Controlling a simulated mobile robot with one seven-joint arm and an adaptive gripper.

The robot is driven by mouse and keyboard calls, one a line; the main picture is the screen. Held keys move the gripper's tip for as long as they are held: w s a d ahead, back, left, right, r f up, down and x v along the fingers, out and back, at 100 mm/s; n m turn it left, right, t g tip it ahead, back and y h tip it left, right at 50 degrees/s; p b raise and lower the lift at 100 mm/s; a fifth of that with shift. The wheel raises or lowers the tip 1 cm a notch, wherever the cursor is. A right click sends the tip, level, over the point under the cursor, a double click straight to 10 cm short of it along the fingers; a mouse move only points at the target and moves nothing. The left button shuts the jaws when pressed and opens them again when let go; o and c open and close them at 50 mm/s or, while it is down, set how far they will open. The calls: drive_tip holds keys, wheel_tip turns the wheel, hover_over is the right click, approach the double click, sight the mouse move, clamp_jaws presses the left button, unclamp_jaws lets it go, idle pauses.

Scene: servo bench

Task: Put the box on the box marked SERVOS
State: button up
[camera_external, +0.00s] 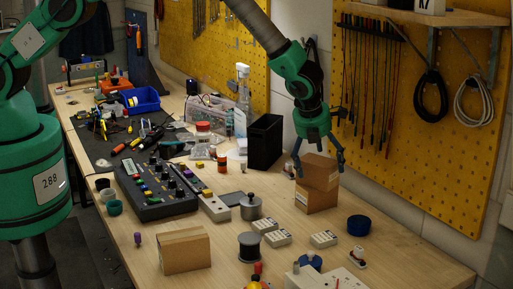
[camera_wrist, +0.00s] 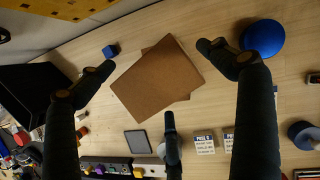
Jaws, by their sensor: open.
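One brown cardboard box (camera_external: 320,172) sits on top of another brown box (camera_external: 316,200), turned slightly against it, near the wall side of the bench. In the wrist view the upper box (camera_wrist: 158,78) covers most of the lower one, whose edge shows past its corners. No SERVOS marking is readable on either. A third brown box (camera_external: 184,250) stands alone at the front. My gripper (camera_external: 319,166) is open, pointing down over the stack. In the wrist view its fingers (camera_wrist: 155,62) are spread around the upper box, with gaps between them and it.
A black upright holder (camera_external: 265,142) stands left of the stack, and a blue round lid (camera_external: 358,225) lies to its right. Small white labelled boxes (camera_external: 323,239) and a spool (camera_external: 249,247) lie in front. A control panel (camera_external: 155,185) fills the bench's middle left.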

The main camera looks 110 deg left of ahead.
drive_tip(key=b+v, duration=0.1)
drive_tip(key=v, duration=1.1)
idle(1.0)
drive_tip(key=s+d+r+n+t, duration=0.1)
drive_tip(key=s+d+r+n, duration=0.4)
drive_tip(key=r, duration=0.4)
drive_tip(key=s+d+r+n+h, duration=0.1)
drive_tip(key=s+d+r+n, duration=0.1)
drive_tip(key=s+d+r, duration=0.55)
drive_tip(key=s+d+r+n+t, duration=0.1)
drive_tip(key=s+d+r+n, duration=0.5)
drive_tip(key=r, duration=0.5)
drive_tip(key=s+d+r+n+h, duration=0.1)
drive_tip(key=s+d+n, duration=0.2)
drive_tip(key=s, duration=0.7)
drive_tip(key=s+d+r+n+t+h, duration=0.1)
drive_tip(key=s+d, duration=0.4)
drive_tip(key=s, duration=0.5)
drive_tip(key=s+d+r+n+t+h, duration=0.1)
drive_tip(key=s+d+r+n, duration=0.2)
drive_tip(key=s, duration=0.8)
drive_tip(key=shift+d+n, duration=0.9)
drive_tip(key=shift+b, duration=0.3)
